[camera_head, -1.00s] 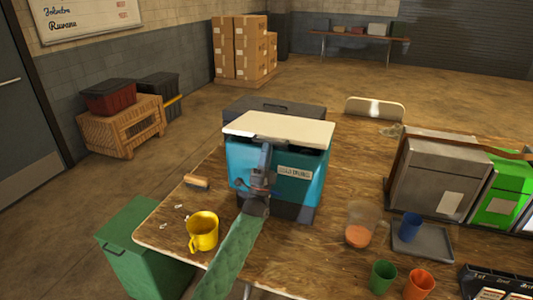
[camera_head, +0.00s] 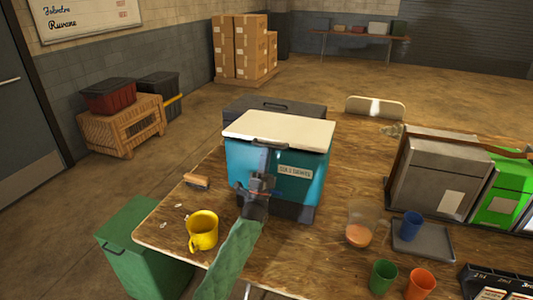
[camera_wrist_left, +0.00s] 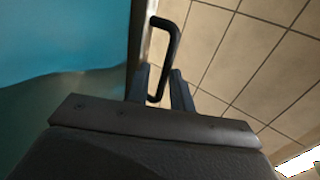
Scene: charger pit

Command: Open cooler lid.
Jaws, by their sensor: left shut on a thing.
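The cooler (camera_head: 245,170) is a teal box with a white lid (camera_head: 290,131), standing on the wooden table. The lid looks closed, lying flat on the box in the head view. A dark handle (camera_head: 270,143) shows at the lid's front edge. My left gripper (camera_head: 263,175) is in front of the cooler's front face, reaching up from below. In the left wrist view its two fingers (camera_wrist_left: 160,88) are on either side of the black handle (camera_wrist_left: 169,48), shut on its lower end. The cooler's teal side (camera_wrist_left: 65,40) fills the left there. My right gripper is not in view.
On the table (camera_head: 300,245), a yellow mug (camera_head: 203,231) and a brush (camera_head: 197,182) are left of my arm. A clear pitcher (camera_head: 359,232), a tray (camera_head: 425,240) and several cups are to the right. A dark case (camera_head: 240,108) stands behind the cooler.

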